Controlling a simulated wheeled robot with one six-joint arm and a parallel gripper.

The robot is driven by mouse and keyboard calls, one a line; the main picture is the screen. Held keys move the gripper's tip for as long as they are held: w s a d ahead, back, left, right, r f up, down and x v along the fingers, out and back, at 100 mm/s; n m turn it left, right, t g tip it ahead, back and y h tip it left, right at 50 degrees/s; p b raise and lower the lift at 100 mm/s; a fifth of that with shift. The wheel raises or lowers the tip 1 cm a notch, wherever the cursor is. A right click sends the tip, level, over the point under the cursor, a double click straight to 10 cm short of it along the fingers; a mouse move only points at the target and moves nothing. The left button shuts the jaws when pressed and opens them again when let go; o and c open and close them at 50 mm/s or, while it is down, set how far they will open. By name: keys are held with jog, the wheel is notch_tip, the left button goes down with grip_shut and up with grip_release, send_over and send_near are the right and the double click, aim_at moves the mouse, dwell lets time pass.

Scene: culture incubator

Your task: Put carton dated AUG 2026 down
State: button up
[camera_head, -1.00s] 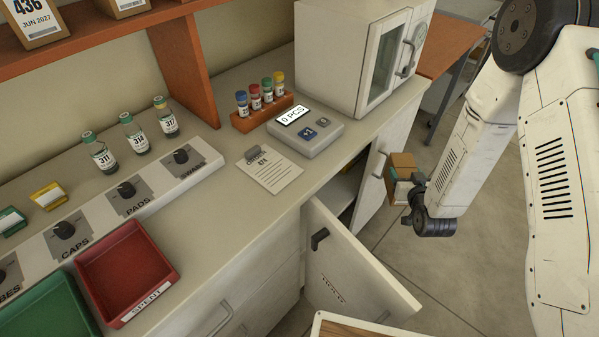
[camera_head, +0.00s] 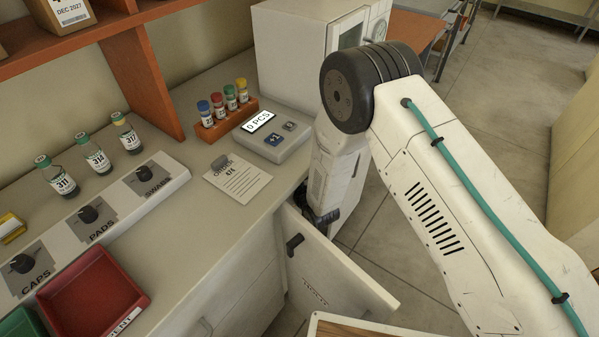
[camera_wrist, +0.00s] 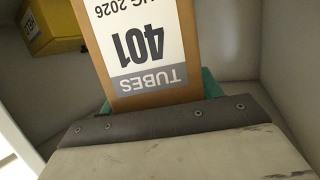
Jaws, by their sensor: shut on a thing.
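The carton (camera_wrist: 140,45) fills the upper middle of the wrist view. It is brown with a white label that reads, upside down, TUBES, 401 and a partly cut-off AUG 2026. My gripper (camera_wrist: 157,100) is shut on it, with teal finger parts showing at both sides of its near end. Pale walls surround it, like the inside of a cabinet. In the head view my arm reaches down behind the open cabinet door (camera_head: 335,275); the carton and fingertips are hidden there. I cannot tell whether the carton touches a surface.
A yellow box (camera_wrist: 55,25) with a white label stands at the upper left of the wrist view, apart from the carton. On the counter are an order sheet (camera_head: 238,181), a counting scale (camera_head: 272,138), a rack of capped vials (camera_head: 227,125) and a red bin (camera_head: 90,295).

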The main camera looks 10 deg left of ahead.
jog(key=shift+s+a+f, duration=0.1)
jog(key=shift+s+a, duration=0.1)
jog(key=shift+a, duration=0.55)
jog(key=shift+a+f, duration=0.15)
jog(key=shift+f, duration=0.2)
notch_tip(320, 180, down, 9)
jog(key=shift+f, duration=0.15)
jog(key=o, duration=1.2)
jog(key=shift+f, duration=0.15)
jog(key=shift+r, duration=0.2)
jog(key=v, duration=1.2)
jog(key=shift+w, duration=0.1)
